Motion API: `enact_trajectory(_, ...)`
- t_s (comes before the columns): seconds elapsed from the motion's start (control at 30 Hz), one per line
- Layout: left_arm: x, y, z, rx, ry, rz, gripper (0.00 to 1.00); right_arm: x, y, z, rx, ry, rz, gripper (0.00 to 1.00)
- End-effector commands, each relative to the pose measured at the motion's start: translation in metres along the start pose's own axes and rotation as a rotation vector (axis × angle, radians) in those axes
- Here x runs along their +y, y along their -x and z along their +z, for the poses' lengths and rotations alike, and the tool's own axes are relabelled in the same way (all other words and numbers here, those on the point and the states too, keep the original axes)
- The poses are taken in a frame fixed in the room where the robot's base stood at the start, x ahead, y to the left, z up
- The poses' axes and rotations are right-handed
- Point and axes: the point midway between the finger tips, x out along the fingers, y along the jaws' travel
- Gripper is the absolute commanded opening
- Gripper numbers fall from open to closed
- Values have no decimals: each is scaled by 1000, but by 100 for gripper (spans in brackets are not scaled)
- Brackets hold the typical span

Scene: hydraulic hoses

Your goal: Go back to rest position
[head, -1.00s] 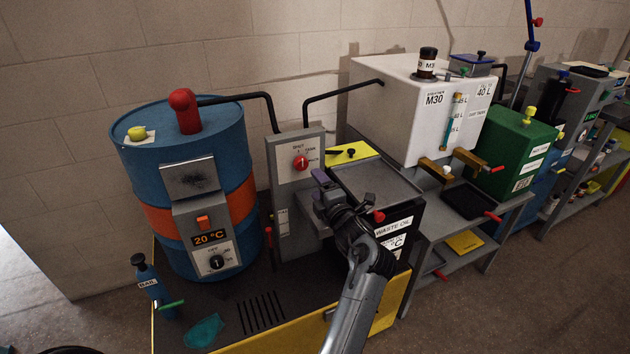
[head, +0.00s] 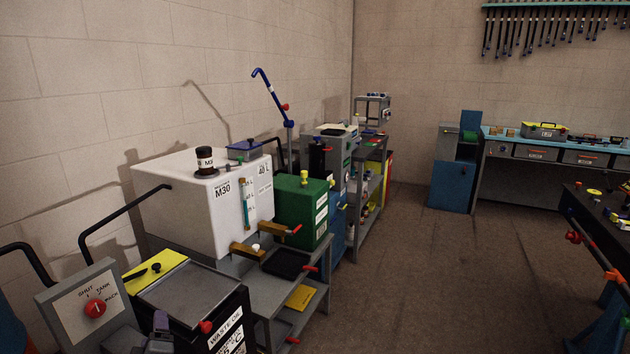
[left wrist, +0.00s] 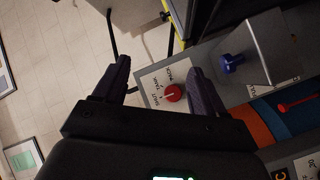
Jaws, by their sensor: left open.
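My left gripper (head: 160,332) shows only in part at the bottom edge of the head view, in front of the waste oil box (head: 190,300). In the left wrist view my left gripper (left wrist: 158,80) is open, with two dark purple fingers apart and nothing between them. Beyond the fingers is the grey valve panel (left wrist: 150,90) with its red knob (left wrist: 173,93); the fingers' distance from it is hard to tell. The same panel (head: 70,318) and red knob (head: 95,309) show at lower left in the head view. My right gripper is in neither view.
A white M30 tank (head: 180,215) and a green tank (head: 290,215) stand along the left wall, with a grey shelf cart (head: 320,285) below. A workbench (head: 500,170) stands at the back. Open floor (head: 430,270) fills the middle. A dark table (head: 600,225) is at right.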

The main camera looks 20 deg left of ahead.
Motion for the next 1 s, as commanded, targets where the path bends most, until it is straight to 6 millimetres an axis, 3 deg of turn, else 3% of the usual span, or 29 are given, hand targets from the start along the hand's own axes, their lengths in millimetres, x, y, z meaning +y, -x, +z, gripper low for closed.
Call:
enact_trajectory(0.03,5,22,11,-116,-132,10,71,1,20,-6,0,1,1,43)
enact_trajectory(0.13,-3,73,48,-370,-407,29,71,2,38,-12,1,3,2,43)
enact_trajectory(0.2,-16,119,71,-554,-606,43,71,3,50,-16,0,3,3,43)
enact_trajectory(0.3,-41,186,91,-790,-861,64,71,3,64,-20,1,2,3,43)
enact_trajectory(0.47,-76,279,95,-1087,-1171,99,71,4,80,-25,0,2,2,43)
enact_trajectory(0.67,-106,372,71,-1380,-1461,147,71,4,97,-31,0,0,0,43)
enact_trajectory(0.7,-102,383,63,-1411,-1496,156,71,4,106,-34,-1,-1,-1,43)
enact_trajectory(1.0,-27,386,18,-1395,-1478,150,71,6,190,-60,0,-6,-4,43)
